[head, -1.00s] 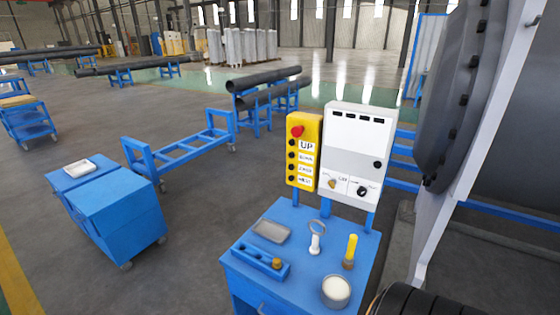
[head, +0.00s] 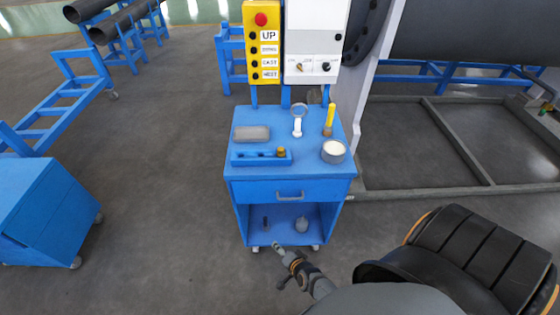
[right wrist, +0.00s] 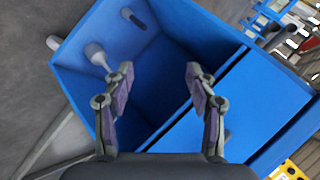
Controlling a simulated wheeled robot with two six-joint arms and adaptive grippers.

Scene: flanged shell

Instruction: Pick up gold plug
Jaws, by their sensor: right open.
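The gold plug (head: 281,152) is a small gold piece at the right end of a blue block (head: 252,158) on top of the blue cart (head: 245,179). My right gripper (head: 278,247) is low in front of the cart, below and apart from the plug. In the right wrist view the gripper (right wrist: 158,78) is open and empty, with its fingers toward the cart's open lower compartment (right wrist: 150,70). The plug cannot be made out in that view. My left gripper is not in view.
A drawer handle (head: 289,197) sticks out in front. Control boxes (head: 313,42) rise behind.

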